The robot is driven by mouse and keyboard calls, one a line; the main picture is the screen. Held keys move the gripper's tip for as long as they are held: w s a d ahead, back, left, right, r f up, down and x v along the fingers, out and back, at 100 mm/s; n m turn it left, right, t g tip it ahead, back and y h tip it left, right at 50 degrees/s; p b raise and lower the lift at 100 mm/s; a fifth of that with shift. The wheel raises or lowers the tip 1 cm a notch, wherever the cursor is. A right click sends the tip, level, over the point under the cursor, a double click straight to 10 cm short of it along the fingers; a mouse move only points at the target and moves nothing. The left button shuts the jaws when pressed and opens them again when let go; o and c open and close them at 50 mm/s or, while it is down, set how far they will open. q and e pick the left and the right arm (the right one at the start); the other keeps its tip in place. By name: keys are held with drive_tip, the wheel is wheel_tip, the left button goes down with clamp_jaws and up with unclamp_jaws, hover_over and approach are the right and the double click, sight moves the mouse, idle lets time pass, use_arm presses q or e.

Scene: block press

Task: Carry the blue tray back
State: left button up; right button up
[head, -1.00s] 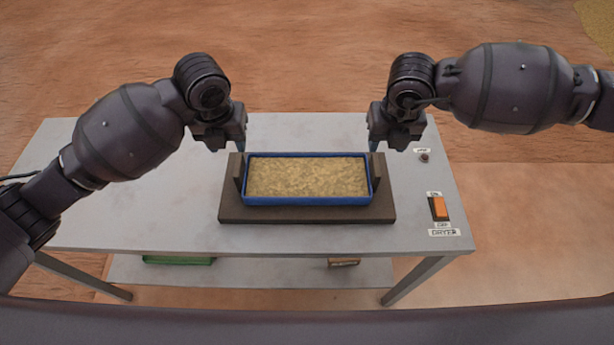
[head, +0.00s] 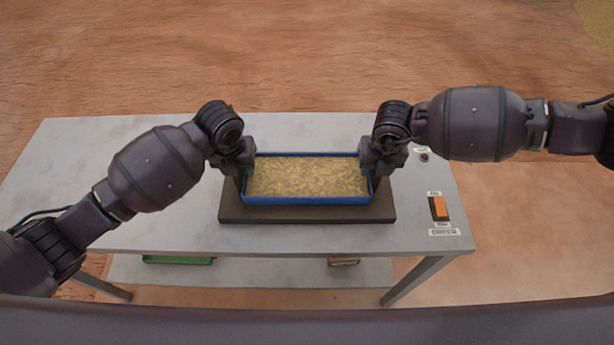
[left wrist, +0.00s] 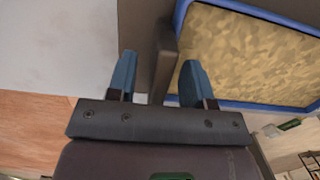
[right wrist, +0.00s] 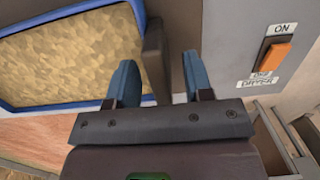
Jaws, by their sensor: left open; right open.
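The blue tray (head: 308,201), filled with yellowish grainy material (head: 307,176), sits level on a dark brown base (head: 306,215) with a dark upright at each end. My left gripper (head: 237,170) is open at the tray's left end. In the left wrist view its fingers (left wrist: 158,78) stand on either side of the left upright (left wrist: 165,60), the inner one by the tray's rim. My right gripper (head: 379,168) is open at the right end. In the right wrist view its fingers (right wrist: 158,78) stand on either side of the right upright (right wrist: 155,58). Contact cannot be told.
The grey table (head: 110,190) is clear left of the base. An orange switch (head: 439,207) labelled for the dryer and a small dark knob (head: 424,157) are at its right edge. A green item (head: 178,260) and a brownish item (head: 343,262) lie on the lower shelf.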

use_arm(q)
drive_tip(key=shift+c, duration=0.3)
use_arm(e)
drive_tip(key=shift+c, duration=0.3)
use_arm(q)
clamp_jaws()
use_arm(e)
clamp_jaws()
idle(0.6)
